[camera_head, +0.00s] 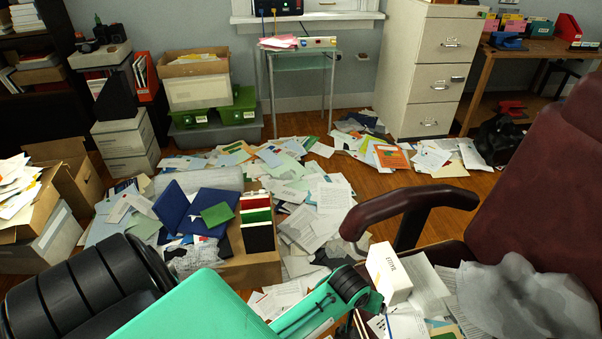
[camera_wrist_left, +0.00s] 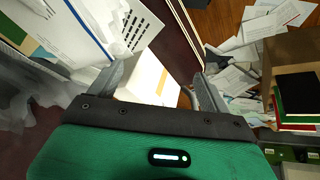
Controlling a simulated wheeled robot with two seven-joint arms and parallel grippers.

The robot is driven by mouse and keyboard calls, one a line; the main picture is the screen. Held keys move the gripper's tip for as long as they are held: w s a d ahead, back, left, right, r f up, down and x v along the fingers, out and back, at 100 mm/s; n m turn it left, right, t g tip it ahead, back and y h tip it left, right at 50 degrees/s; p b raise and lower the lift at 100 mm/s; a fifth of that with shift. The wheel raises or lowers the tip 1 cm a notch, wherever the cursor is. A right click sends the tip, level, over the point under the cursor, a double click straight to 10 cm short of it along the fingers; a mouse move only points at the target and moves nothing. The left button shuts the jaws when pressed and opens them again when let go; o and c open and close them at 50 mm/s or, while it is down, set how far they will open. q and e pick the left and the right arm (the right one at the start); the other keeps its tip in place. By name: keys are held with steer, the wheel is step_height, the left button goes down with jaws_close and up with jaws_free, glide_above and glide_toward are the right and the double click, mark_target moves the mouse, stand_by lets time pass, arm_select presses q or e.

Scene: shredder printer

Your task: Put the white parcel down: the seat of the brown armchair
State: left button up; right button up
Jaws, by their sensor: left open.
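The white parcel (camera_head: 388,274), a small box with dark print on one face, is at the front left of the brown armchair's (camera_head: 540,175) paper-strewn seat. It looks upright among the papers; its underside is hidden. My left gripper (camera_head: 362,296) is just left of the parcel in the head view. In the left wrist view, the open fingers (camera_wrist_left: 162,75) show with the parcel (camera_wrist_left: 150,82) in the gap between them, brightly lit. I cannot tell whether either finger touches it. My right gripper is not in view.
The chair's armrest (camera_head: 410,205) rises just behind the parcel. Grey crumpled material (camera_head: 525,295) and loose papers cover the seat to the right. A cardboard box (camera_head: 250,268) with folders stands left of the chair. Papers litter the floor; a filing cabinet (camera_head: 430,70) stands behind.

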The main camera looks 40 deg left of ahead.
arm_select(q)
steer(key=s+a+f+m+g, duration=0.1)
steer(key=s+f+m, duration=0.1)
steer(key=s+f, duration=0.6)
steer(key=s+a+f+m+g, duration=0.1)
steer(key=s+a+f+m, duration=0.1)
steer(key=s+f, duration=0.6)
steer(key=s, duration=0.5)
steer(key=shift+s+f+m+g+y, duration=0.3)
steer(key=shift+s+m+g+y, duration=0.1)
